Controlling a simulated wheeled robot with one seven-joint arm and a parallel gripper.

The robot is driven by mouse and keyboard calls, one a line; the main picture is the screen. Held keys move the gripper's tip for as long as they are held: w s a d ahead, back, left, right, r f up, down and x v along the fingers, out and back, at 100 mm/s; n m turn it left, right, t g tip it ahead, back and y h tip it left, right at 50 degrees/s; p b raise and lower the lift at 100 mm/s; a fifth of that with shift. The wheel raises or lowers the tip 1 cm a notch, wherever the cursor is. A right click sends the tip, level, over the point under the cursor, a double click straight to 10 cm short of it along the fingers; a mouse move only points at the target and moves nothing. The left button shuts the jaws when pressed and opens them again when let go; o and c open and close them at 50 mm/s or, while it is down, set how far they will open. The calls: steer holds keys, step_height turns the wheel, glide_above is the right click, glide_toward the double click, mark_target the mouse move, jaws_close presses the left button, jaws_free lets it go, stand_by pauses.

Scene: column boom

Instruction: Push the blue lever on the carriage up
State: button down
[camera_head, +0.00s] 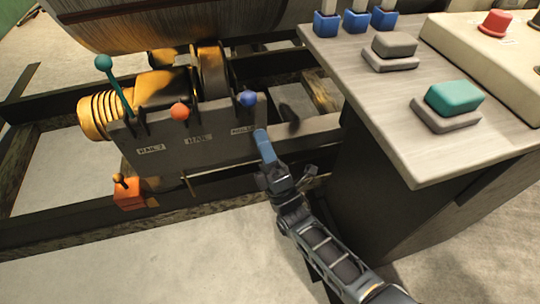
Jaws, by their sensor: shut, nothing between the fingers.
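The blue lever's ball knob (248,99) stands at the right end of the dark carriage panel (190,138), above a small label that I cannot read surely. My gripper (264,146) is shut and empty, its blue tip just below and slightly right of the blue knob. A small gap shows between the tip and the knob in the picture; their depth apart is hard to tell. The lever's shaft is mostly hidden behind the knob and panel edge.
A teal-knobbed lever (104,63) and an orange-knobbed lever (180,112) stand left on the same panel. An orange box (130,193) sits below. A console table (345,66) with rocker switches, including a teal one (454,99), stands close at right. Dark beams surround the carriage.

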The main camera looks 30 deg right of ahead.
mark_target(251, 106)
steer(key=x, duration=0.6)
steer(key=shift+p, duration=0.35)
steer(key=shift+r, duration=0.1)
steer(key=r+p, duration=0.1)
steer(key=p, duration=0.1)
steer(key=r+m+g+h+p, duration=0.1)
steer(key=p, duration=0.1)
steer(key=shift+w+r+g, duration=0.15)
steer(key=shift+w+g, duration=0.15)
steer(key=shift+w, duration=0.05)
steer(key=w+d+r+m+g+h+p, duration=0.1)
steer(key=w+r+g+p, duration=0.3)
steer(key=p, duration=0.7)
steer(key=w+d+m+g, duration=0.1)
steer(key=w+g, duration=0.1)
steer(key=shift+w+d+r, duration=0.15)
steer(key=shift+w+r, duration=0.2)
